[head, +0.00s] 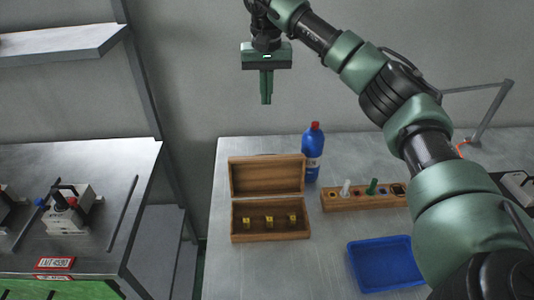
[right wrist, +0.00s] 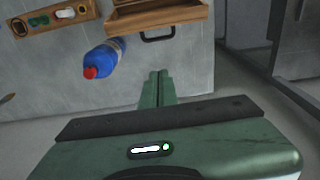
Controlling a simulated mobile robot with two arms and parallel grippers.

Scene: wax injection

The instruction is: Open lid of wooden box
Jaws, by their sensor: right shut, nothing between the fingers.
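The wooden box (head: 270,236) stands on the metal table in the head view. Its lid (head: 267,176) is raised at the back, and several small yellow pieces show inside the box. My right gripper (head: 266,103) is shut and empty, with its fingers pointing down, high above and behind the box and apart from it. In the right wrist view the gripper (right wrist: 158,76) has its fingers together, and the back of the box (right wrist: 155,15) with a dark handle shows beyond them at the top. My left gripper is not in view.
A blue bottle with a red cap (head: 313,153) stands right of the lid. A wooden rack (head: 347,202) holds white and green pieces. A blue tray (head: 383,265) lies at the front right. A second metal table (head: 100,180) with a device stands at the left.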

